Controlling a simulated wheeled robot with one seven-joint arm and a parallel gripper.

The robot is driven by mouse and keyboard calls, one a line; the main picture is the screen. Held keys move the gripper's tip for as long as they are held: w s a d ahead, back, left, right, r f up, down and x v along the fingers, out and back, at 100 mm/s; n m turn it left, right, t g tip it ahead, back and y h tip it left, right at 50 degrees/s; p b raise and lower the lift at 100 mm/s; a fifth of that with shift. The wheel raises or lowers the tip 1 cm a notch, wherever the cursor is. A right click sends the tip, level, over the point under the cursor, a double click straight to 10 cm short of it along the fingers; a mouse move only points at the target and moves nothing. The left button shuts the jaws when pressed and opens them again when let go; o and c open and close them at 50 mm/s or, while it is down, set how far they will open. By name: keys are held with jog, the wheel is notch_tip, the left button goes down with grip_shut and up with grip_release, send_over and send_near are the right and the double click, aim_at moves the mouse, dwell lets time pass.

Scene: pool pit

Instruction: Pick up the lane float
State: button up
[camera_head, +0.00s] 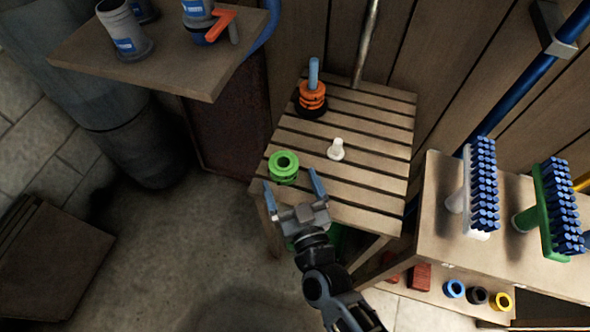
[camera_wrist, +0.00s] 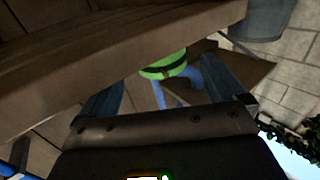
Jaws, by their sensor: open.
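A green ringed float (camera_head: 283,168), which I take as the lane float, sits at the near left corner of the slatted wooden stool (camera_head: 375,185). Its top shows a dark central hole. My gripper (camera_head: 292,187) is open and empty, its two blue fingers pointing toward the float. The fingertips appear just short of it in the picture; their height against it is hard to tell.
Orange rings on a blue-topped peg (camera_head: 311,97) and a small white piece (camera_head: 337,150) stand on the stool. A shelf with brushes (camera_head: 482,190) is at right, a wooden table (camera_head: 185,65) at upper left. A grey barrel (camera_head: 140,150) stands left.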

aim_at(282, 158)
jog(key=x, duration=0.7)
jog(key=shift+w+a+r+p, duration=0.15)
jog(key=shift+w+r+p, duration=0.1)
jog(key=shift+r+p, duration=0.1)
jog(key=c, duration=1.1)
